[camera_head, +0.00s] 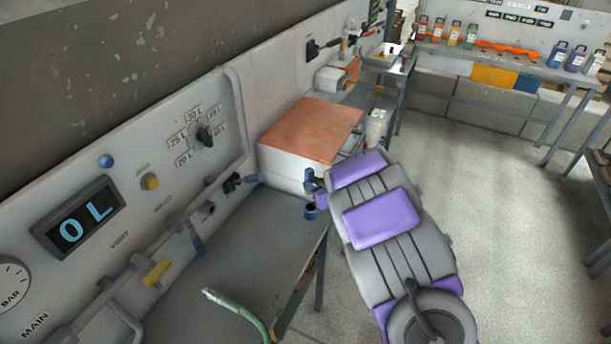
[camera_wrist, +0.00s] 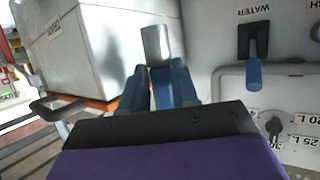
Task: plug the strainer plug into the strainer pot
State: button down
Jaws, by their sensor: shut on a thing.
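My gripper (camera_wrist: 158,78) has blue fingers and a purple and black body in the wrist view. It is shut on a grey metallic cylinder, which I take to be the strainer plug (camera_wrist: 155,45), sticking out past the fingertips. In the head view my gripper (camera_head: 310,182) is small, beside the front of the white box and above the bench's right edge. The plug cannot be made out there. A small dark blue round piece (camera_head: 311,211) shows just below it; I cannot tell whether it is part of my gripper. I cannot identify the strainer pot.
A grey bench (camera_head: 245,250) runs along the wall panel, mostly bare, with a green hose (camera_head: 235,312) at its front. A white box (camera_head: 290,175) with an orange top (camera_head: 312,130) stands behind. The blue-handled water valve (camera_wrist: 254,72) is on the panel. Open floor (camera_head: 480,170) lies right.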

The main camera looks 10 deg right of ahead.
jog(key=shift+s+a+f+b, duration=0.1)
jog(key=shift+a+f+b, duration=0.1)
jog(key=shift+f, duration=0.5)
jog(key=shift+s+a+f+b, duration=0.1)
jog(key=shift+a+f+b, duration=0.1)
jog(key=shift+f, duration=0.45)
jog(key=shift+d+f+b, duration=0.15)
jog(key=shift+f+b, duration=0.15)
jog(key=shift+f, duration=0.45)
jog(key=shift+d+f+b, duration=0.15)
jog(key=shift+f+b, duration=0.1)
jog(key=shift+f, duration=0.45)
jog(key=shift+d, duration=0.9)
jog(key=shift+a+p, duration=0.6)
jog(key=shift+a, duration=0.05)
